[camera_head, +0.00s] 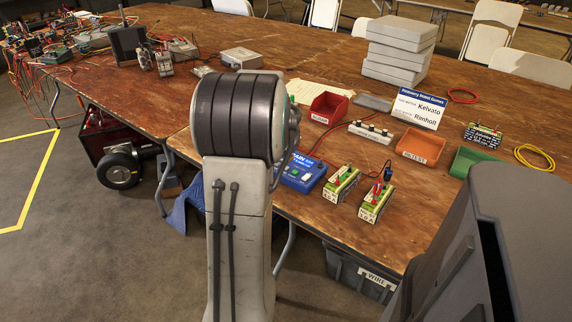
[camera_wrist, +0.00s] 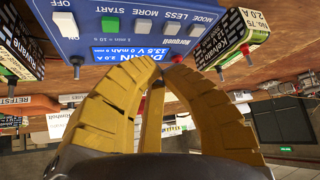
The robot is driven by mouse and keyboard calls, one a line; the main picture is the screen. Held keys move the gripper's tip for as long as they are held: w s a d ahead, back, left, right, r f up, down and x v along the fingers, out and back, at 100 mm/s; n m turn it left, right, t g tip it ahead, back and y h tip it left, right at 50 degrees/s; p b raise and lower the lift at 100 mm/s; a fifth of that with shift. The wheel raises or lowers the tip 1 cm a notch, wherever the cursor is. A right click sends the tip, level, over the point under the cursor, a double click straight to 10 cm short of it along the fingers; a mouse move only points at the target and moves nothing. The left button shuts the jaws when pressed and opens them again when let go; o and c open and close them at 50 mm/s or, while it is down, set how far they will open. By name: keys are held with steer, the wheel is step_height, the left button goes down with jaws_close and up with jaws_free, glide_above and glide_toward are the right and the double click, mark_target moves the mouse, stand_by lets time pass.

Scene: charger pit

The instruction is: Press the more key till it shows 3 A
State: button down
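The blue charger (camera_head: 304,173) stands at the table's front edge, partly behind my arm in the head view. In the wrist view the charger (camera_wrist: 85,38) fills the top. Its more key (camera_wrist: 142,25) is white, between the green start key (camera_wrist: 110,23) and the less key (camera_wrist: 169,27). My gripper (camera_wrist: 168,66) has yellow fingers whose tips come together, empty. The tips appear just beside the display, apart from the more key. The head view hides my gripper.
Two battery packs (camera_head: 341,184) (camera_head: 375,203) stand right of the charger. A red bin (camera_head: 328,106), an orange bin (camera_head: 419,146) and a green bin (camera_head: 470,161) are behind. A white power strip (camera_head: 370,132) and a name card (camera_head: 418,107) stand there too.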

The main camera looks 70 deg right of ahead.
steer(key=shift+r+p, duration=0.9)
steer(key=shift+r, duration=0.75)
